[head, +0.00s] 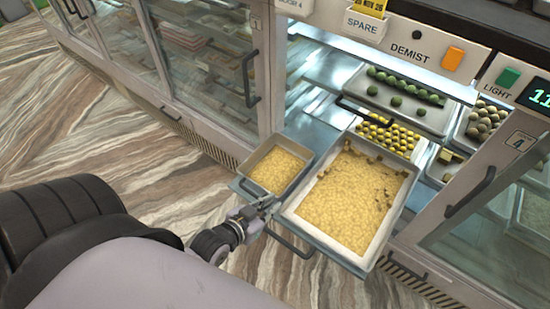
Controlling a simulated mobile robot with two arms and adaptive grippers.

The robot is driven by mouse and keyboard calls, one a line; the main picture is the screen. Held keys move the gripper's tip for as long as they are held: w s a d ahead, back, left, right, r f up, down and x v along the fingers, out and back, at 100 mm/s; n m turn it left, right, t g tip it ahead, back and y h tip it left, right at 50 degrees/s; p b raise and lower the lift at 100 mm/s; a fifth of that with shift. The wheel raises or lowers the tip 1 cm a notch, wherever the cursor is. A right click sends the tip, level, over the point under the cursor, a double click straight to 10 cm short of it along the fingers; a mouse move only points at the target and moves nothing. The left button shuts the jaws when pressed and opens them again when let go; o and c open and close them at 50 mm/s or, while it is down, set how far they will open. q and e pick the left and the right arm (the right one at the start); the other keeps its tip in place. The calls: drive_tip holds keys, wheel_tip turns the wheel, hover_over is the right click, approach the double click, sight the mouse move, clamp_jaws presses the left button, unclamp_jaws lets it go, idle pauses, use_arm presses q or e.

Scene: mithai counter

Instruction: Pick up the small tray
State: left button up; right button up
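The small tray (250,187) is a shallow grey metal tray filled with yellow crumbly sweet. It sits at the open front of the counter, left of a larger tray (289,212) with similar yellow filling. My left gripper (266,203) is at the small tray's front right corner, close to the larger tray's left edge. Its fingertips are small and overlap the tray edges, so I cannot tell whether they are open or shut, or touching. My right gripper is not in view.
Behind are a tray of green balls (385,98) and rows of yellow sweets (390,136). A closed glass door (205,60) stands left and another door (480,210) right. Open patterned floor (90,130) lies left.

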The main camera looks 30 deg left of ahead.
use_arm(q)
drive_tip(key=a+t, duration=0.1)
approach(298, 176)
drive_tip(key=x, duration=0.4)
drive_tip(key=shift+w+d, duration=0.15)
drive_tip(key=shift+w, duration=0.15)
drive_tip(key=x, duration=0.5)
drive_tip(key=shift+w+a+f+b, duration=0.15)
drive_tip(key=shift+a+b, duration=0.05)
drive_tip(key=shift+b, duration=0.2)
clamp_jaws()
